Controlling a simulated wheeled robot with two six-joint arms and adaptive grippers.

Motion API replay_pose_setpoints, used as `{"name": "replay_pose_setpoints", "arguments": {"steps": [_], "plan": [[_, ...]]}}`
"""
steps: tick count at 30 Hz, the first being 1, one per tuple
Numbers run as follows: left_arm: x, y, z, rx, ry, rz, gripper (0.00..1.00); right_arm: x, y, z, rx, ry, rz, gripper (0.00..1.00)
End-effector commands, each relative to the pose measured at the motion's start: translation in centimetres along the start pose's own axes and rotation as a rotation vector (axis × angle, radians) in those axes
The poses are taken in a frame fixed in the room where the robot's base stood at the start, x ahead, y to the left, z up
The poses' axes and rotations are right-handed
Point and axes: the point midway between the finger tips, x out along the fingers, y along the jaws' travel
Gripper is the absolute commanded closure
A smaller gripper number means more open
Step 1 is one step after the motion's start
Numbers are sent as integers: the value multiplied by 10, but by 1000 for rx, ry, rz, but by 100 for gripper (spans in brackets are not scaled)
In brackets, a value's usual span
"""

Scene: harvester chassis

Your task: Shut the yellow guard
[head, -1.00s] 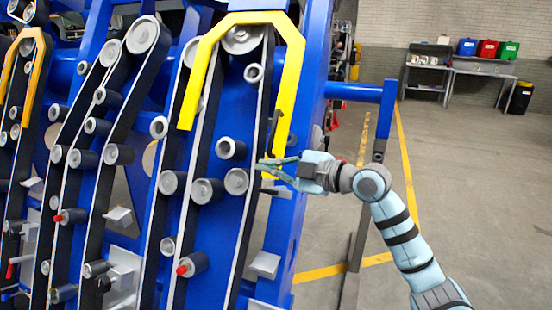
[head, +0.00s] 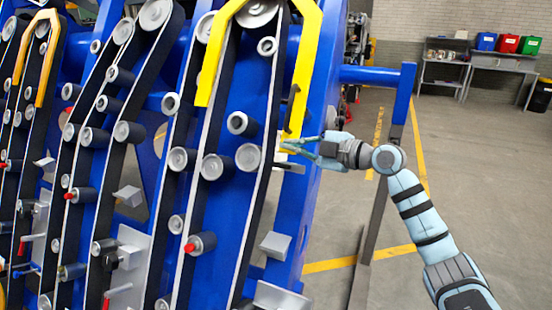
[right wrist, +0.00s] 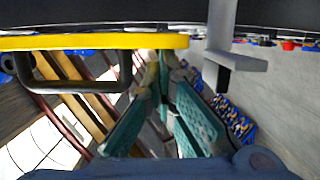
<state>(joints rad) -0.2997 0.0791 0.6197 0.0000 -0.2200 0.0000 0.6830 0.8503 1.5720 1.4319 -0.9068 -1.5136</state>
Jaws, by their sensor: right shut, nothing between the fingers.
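The yellow guard (head: 304,62) is an arch over the top of the rightmost belt row on the blue chassis. Its left leg ends beside the belt and its longer right leg reaches lower. A black handle (head: 292,108) is on the right leg. My right gripper (head: 287,146) is shut and empty, its tips at the right leg's lower end, below the handle. In the right wrist view the guard (right wrist: 100,42) crosses above the fingers (right wrist: 160,85), with the handle (right wrist: 80,86) to their left. I cannot tell whether the fingers touch the guard. My left gripper is out of view.
The blue chassis (head: 255,200) carries several belts, rollers and jutting brackets (head: 275,245). A blue side beam (head: 375,76) sticks out to the right above my right gripper. An orange-yellow guard (head: 50,60) sits farther left. Floor (head: 480,190) right of my arm is clear.

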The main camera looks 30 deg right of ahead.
Motion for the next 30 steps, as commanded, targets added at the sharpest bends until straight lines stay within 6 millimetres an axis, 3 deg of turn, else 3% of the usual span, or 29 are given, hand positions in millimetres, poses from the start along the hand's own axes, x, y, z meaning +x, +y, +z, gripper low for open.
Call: {"name": "replay_pose_setpoints", "arguments": {"steps": [1,3,16,20,24,30], "plan": [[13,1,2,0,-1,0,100,-3,-5,10,-9,-10,7,100],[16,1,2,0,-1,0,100,-7,-1,15,-15,-16,14,100],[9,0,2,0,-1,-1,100,-10,4,12,-18,-22,15,100],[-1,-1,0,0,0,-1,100,-8,6,-4,-22,-14,11,100],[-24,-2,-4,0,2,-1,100,-5,10,-41,-27,2,7,100],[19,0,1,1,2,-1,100,-56,-4,-32,-33,-8,1,100]]}}
